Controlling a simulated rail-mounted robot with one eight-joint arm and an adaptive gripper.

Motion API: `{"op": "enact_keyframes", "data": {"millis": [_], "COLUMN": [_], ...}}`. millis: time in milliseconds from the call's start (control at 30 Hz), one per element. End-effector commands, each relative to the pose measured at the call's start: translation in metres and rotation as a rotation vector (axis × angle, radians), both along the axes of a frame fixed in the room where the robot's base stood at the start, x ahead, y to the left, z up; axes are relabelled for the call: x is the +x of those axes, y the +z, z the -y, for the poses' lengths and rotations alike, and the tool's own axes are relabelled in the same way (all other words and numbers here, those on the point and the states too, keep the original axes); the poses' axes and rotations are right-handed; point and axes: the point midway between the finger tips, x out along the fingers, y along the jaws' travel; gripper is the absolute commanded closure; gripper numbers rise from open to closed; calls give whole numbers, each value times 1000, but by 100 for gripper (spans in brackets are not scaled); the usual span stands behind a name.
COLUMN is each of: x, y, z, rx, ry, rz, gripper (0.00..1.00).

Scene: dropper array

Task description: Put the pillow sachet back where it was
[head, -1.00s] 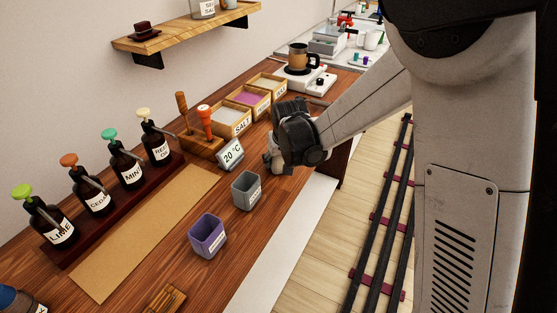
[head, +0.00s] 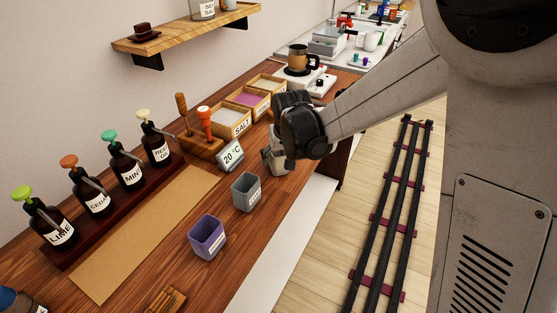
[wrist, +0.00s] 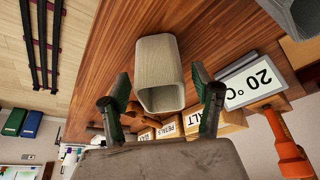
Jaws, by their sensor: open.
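I cannot make out a pillow sachet in either view. My gripper (head: 280,155) is low over the right part of the wooden counter, beyond the grey cup. In the wrist view my gripper (wrist: 160,72) is open, with one finger on each side of a pale beige square cup (wrist: 160,60). The cup stands between the fingers, and I cannot tell whether either finger touches it. Its mouth faces the camera, but its inside is only partly seen. In the head view the gripper mostly hides this cup.
A grey cup (head: 246,191) and a purple cup (head: 207,237) stand nearer on the counter. A temperature display (head: 230,155) and a wooden tool holder with an orange-handled tool (head: 205,120) are close by. Labelled boxes (head: 232,119) and pump bottles (head: 92,192) line the back.

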Motion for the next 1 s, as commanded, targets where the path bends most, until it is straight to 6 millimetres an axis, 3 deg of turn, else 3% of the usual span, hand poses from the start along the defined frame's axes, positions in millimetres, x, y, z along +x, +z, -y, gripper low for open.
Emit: {"op": "enact_keyframes", "data": {"millis": [400,800,1000], "x": [-24,-32,-53], "y": [61,78,101], "z": [7,10,35], "rx": [0,0,6], "ry": [0,-1,-29], "rz": [0,1,22], "gripper": [38,38,38]}}
